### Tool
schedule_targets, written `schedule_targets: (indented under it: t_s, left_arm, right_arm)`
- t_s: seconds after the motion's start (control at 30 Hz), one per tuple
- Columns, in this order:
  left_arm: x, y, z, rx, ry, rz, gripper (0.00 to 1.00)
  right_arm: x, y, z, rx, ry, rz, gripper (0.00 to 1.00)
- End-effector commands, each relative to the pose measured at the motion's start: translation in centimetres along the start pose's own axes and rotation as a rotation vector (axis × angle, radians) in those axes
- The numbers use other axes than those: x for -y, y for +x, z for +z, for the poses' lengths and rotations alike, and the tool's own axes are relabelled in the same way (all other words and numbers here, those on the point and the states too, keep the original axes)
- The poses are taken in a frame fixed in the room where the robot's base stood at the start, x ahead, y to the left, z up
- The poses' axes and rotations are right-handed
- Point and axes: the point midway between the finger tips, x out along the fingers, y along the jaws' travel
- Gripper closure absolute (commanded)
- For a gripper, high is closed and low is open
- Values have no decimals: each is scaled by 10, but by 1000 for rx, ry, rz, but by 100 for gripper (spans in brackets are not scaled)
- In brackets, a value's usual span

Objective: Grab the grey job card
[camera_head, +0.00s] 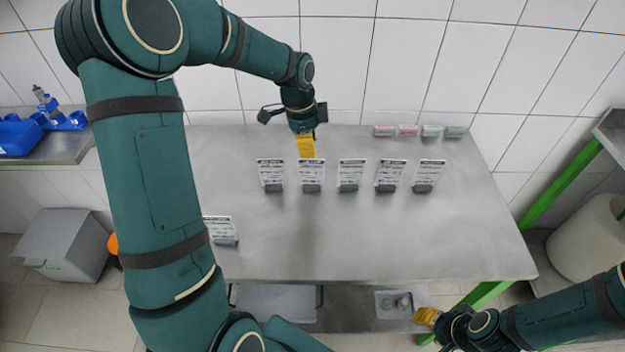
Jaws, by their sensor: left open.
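Several whitish-grey printed job cards stand in dark holders in a row on the metal table: a far-left card (270,172), a second card (311,172), a middle card (351,172), a fourth card (390,172) and a far-right card (428,173). Another card (220,228) stands apart at the front left, partly behind my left arm. I cannot tell by colour which is the grey one. My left gripper (306,146), with yellow fingers, is open, pointing down just behind the second card. My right gripper (425,316) is low, beyond the table's front edge; its opening is unclear.
Small red and green boxes (408,130) line the table's back edge at the tiled wall. The table's middle and front (370,240) are clear. A lower shelf holds a tray (383,310). Blue bins (20,135) sit on a left counter.

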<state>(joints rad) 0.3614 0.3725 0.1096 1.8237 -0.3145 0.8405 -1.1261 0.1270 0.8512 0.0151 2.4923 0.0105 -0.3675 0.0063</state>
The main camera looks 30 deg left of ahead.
Motion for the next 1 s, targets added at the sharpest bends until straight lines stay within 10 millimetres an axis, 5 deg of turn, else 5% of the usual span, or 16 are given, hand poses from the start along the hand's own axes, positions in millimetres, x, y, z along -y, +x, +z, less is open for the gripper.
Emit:
schedule_targets:
  t_s: [0.2, 1.0]
  left_arm:
    - [0, 40, 0, 0, 1, 4, 63]
    - [1, 103, 7, -1, -1, 0, 63]
  right_arm:
    - [-2, 6, 2, 5, -2, -1, 53]
    - [-5, 14, 7, 14, -5, -2, 53]
